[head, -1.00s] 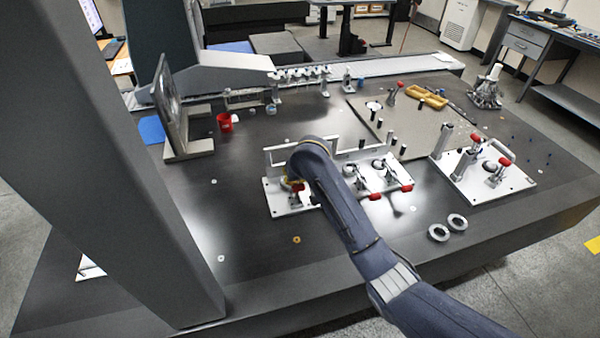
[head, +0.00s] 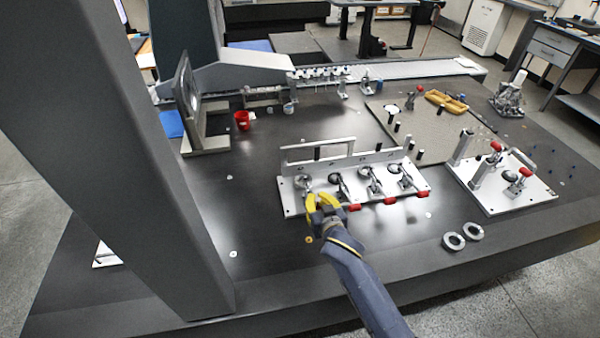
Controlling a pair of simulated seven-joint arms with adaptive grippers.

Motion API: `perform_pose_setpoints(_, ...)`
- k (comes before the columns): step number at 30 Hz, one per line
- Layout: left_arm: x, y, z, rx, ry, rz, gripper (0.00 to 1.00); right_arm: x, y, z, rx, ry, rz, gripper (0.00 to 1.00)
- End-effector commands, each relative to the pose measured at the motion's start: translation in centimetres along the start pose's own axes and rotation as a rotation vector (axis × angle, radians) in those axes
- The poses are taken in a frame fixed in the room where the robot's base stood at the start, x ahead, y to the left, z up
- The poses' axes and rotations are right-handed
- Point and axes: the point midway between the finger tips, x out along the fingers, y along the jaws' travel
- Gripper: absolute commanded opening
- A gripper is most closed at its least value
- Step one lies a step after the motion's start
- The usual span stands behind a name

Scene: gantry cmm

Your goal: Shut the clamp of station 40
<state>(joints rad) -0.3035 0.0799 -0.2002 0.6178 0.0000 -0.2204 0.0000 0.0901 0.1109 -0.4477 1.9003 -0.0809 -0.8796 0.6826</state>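A light metal fixture plate (head: 292,208) with an upright frame and a row of several toggle clamps lies at the middle of the dark table. Three clamps show red handles pointing to the front: the second (head: 355,207), third (head: 390,201) and fourth (head: 424,193) from the left. The leftmost clamp (head: 303,184) shows only in part. My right gripper (head: 317,199), with yellow fingers, is at the plate's front edge, just in front of that clamp, and hides its handle. Whether it holds anything is hidden. I cannot read which clamp is station 40. My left gripper is out of view.
A second plate (head: 520,198) with red-handled clamps stands at the right. Two grey rings (head: 453,241) lie in front of it. A red cup (head: 242,120) stands behind left. A thick dark column (head: 120,150) blocks the left.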

Motion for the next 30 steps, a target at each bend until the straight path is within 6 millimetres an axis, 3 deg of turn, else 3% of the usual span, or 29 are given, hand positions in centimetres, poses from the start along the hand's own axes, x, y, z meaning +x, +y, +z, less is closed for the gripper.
perform_pose_setpoints(5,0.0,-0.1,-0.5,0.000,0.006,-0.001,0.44,-0.6,0.3,1.3,0.004,0.085,0.007,0.00)
perform_pose_setpoints(15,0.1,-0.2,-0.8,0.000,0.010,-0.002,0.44,-1.1,0.3,3.0,0.004,0.079,0.007,0.00)
perform_pose_setpoints(30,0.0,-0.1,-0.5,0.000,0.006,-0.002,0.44,-1.1,0.3,3.2,0.004,0.082,0.006,0.00)
